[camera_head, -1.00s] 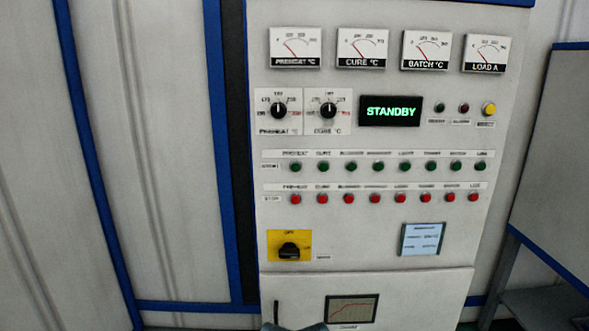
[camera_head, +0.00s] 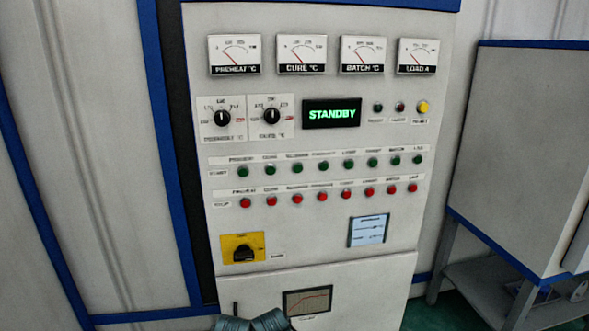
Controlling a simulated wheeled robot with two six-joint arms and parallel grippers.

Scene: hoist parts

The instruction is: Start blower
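The control panel (camera_head: 300,230) stands upright in the middle of the view. Its display (camera_head: 331,114) reads STANDBY in green. A row of green buttons runs across the panel with a START tag at its left. The third green button (camera_head: 297,168) sits under a blurred label that may read BLOWER. A row of red buttons lies below; the third red button (camera_head: 298,198) is directly under that green one. Neither gripper can be made out; a dark ribbed shape at the bottom edge is cut off and unclear.
Several dial gauges (camera_head: 235,55) line the top, with two black knobs (camera_head: 222,118) below them. A yellow plate with a black rotary switch (camera_head: 243,252) is at lower left. A small screen (camera_head: 368,230) is at lower right. A grey cabinet (camera_head: 520,150) stands at right.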

